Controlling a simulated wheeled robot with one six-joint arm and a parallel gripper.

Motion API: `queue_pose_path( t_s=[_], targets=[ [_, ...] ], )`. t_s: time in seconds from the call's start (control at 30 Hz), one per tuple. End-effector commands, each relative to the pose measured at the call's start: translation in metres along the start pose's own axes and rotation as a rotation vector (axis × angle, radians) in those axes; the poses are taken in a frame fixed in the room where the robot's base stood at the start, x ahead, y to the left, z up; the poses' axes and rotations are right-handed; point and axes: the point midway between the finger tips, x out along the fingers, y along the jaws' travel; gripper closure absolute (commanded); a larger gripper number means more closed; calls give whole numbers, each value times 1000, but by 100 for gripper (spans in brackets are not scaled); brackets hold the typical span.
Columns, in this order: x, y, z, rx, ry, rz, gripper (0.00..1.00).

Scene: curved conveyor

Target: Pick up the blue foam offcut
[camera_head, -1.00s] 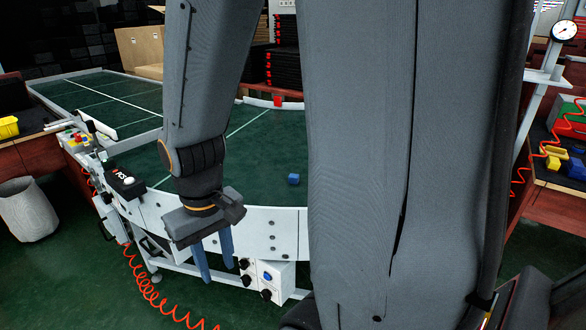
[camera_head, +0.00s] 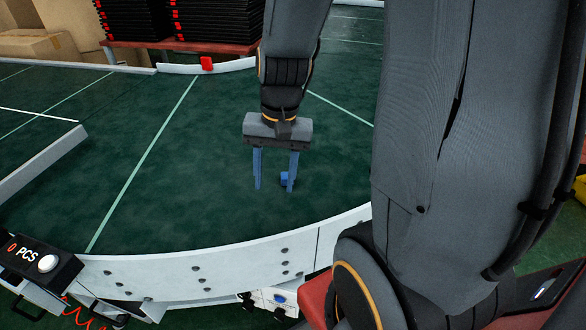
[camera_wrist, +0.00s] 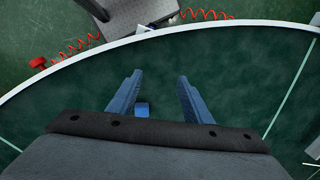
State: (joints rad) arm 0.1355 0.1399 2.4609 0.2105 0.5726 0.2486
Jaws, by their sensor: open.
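The blue foam offcut (camera_head: 284,179) is a small blue block on the green conveyor belt (camera_head: 215,150). In the head view it shows just behind or beside the right finger, which partly hides it. In the wrist view the offcut (camera_wrist: 142,109) lies between the two fingers, close to the left one. My gripper (camera_head: 273,188) is open and empty, with its blue fingers pointing down over the belt. It also shows in the wrist view (camera_wrist: 160,82). I cannot tell how far the fingertips are above the belt.
A white rim (camera_head: 220,256) curves along the belt's near side. A counter box marked PCS (camera_head: 38,258) stands at the lower left. Stacked black trays (camera_head: 215,20) and cardboard boxes (camera_head: 40,46) stand behind. The belt around the offcut is clear.

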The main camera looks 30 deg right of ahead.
Motion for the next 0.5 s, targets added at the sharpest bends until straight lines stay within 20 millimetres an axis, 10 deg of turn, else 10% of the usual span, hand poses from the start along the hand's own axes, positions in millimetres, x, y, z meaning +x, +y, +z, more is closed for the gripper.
queue_pose_path(
  t_s=[0.3,0.5],
  targets=[
    [2,39,-100,1142,-151,-199,55],
    [9,51,-125,1408,-200,-249,55]
  ],
)
